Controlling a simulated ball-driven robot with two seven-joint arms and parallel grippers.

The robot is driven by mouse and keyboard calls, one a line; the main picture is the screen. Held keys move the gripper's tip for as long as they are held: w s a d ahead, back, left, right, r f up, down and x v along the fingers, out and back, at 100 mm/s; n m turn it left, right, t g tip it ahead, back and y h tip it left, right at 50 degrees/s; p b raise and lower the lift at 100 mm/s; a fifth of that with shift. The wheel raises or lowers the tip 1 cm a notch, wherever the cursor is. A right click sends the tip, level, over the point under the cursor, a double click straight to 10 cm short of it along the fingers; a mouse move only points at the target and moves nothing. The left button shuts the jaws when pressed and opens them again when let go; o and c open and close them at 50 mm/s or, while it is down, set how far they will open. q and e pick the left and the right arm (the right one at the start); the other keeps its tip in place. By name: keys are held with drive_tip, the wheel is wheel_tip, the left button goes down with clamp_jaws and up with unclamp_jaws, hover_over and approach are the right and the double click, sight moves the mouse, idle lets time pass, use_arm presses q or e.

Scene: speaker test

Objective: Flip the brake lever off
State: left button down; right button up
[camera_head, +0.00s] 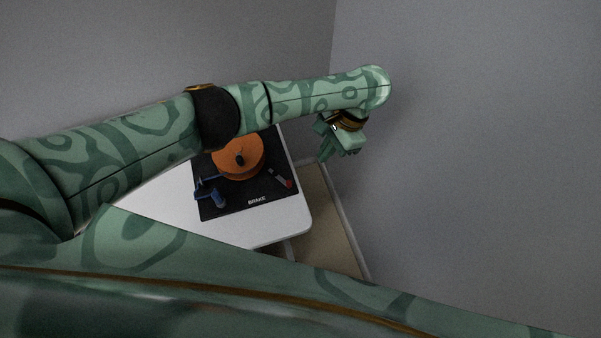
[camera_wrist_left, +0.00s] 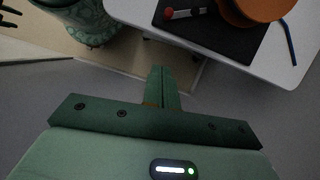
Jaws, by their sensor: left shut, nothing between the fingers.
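A black board (camera_head: 235,208) marked BRAKE lies on the white table. A small grey lever with a red end (camera_head: 281,178) is on its right part; it also shows in the left wrist view (camera_wrist_left: 185,13). An orange disc (camera_head: 238,160) with a dark centre knob sits on the board, partly hidden behind my left arm. A blue piece (camera_head: 210,194) is at the board's left side. My left gripper (camera_head: 328,158) is shut and empty, right of the table's edge and apart from the lever. Its closed fingers show in the left wrist view (camera_wrist_left: 162,72).
The white table (camera_head: 252,236) has a rounded corner near my left gripper. Grey walls (camera_head: 480,120) meet in a corner behind it. A tan floor strip (camera_head: 325,225) shows right of the table. A blue rod (camera_wrist_left: 290,42) shows in the left wrist view.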

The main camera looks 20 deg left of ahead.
sight(282, 178)
use_arm(q)
drive_tip(key=s+a+f+b, duration=0.1)
drive_tip(key=f, duration=0.1)
drive_tip(key=s+a+f, duration=0.1)
drive_tip(key=f, duration=0.1)
drive_tip(key=s+a+f+b, duration=0.1)
drive_tip(key=a+f, duration=0.1)
drive_tip(key=shift+s+a+f+b, duration=0.1)
drive_tip(key=shift+s+f+b, duration=0.1)
drive_tip(key=shift+s+b, duration=0.1)
drive_tip(key=shift+s+a, duration=0.35)
